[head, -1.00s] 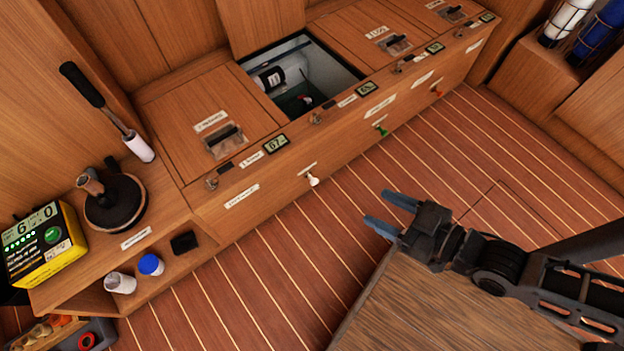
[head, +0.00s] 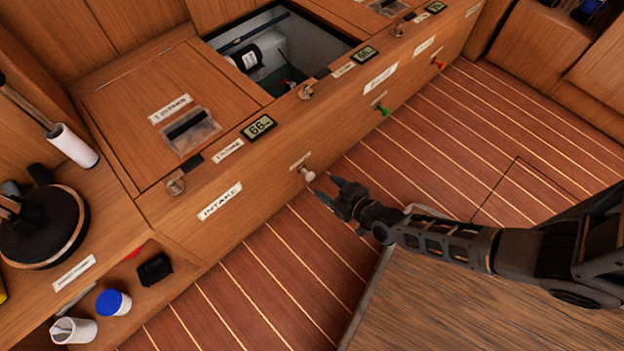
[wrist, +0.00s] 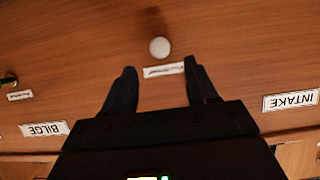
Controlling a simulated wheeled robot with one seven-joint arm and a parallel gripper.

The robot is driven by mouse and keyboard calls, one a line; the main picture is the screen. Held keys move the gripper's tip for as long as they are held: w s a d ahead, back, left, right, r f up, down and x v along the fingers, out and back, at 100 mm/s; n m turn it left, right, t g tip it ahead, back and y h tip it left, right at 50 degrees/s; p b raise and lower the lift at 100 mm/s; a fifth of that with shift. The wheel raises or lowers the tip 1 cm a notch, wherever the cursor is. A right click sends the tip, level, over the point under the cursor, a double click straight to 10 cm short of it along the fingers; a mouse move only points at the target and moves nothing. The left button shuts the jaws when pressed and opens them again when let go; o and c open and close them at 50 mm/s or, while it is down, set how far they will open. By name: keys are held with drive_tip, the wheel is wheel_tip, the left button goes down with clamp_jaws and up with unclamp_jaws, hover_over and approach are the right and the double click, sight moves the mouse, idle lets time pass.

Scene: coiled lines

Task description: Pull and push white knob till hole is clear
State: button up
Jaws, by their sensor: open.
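The white knob (head: 308,175) sticks out of the front panel of the wooden bench, to the right of the INTAKE label (head: 220,201). In the wrist view the knob (wrist: 159,47) lies beyond the fingertips, roughly centred between them. My gripper (head: 328,190) is open and empty, just right of and below the knob in the head view. Its two fingers (wrist: 158,75) point toward the panel, apart from the knob. A strip label (wrist: 163,69) sits by the knob, its text too small to read. I cannot make out the hole in either view.
An open hatch (head: 335,88) shows a bottle and hose inside. A green knob (head: 382,110) and an orange knob (head: 438,64) stand farther right on the same panel. A wooden box top (head: 480,310) lies below my arm. Striped floor is clear beside the panel.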

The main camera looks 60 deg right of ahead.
sight(312, 177)
drive_tip(key=b+x, duration=0.2)
drive_tip(key=x, duration=0.3)
drive_tip(key=shift+w+f, duration=0.1)
drive_tip(key=shift+f, duration=0.1)
drive_tip(key=shift+b+x, duration=0.55)
drive_tip(key=shift+x, duration=0.25)
drive_tip(key=shift+r, duration=0.15)
clamp_jaws()
